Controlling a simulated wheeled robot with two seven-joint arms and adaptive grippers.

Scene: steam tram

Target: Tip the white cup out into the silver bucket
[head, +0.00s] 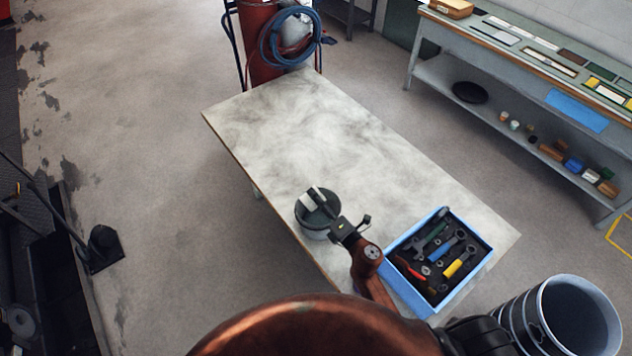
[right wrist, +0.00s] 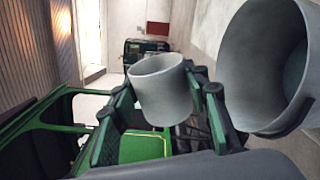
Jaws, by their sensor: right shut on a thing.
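The silver bucket (head: 314,233) stands on the near left edge of the table in the head view, its dark opening facing up. My right gripper (head: 318,204) is over this opening, its arm coming from below. It is shut on the white cup (right wrist: 160,90), which shows between the two dark fingers in the right wrist view. In the head view only a small pale part of the cup (head: 309,200) shows, so its tilt and contents are unclear. A large grey vessel wall, seemingly the bucket (right wrist: 262,62), is at the right of the wrist view. My left gripper is not in view.
A blue tray (head: 478,281) of tools lies on the table (head: 290,135), right of the bucket. The far table top is clear. A grey drum (head: 510,313) stands at the lower right. A shelf bench (head: 425,75) and a red cylinder (head: 258,40) stand beyond.

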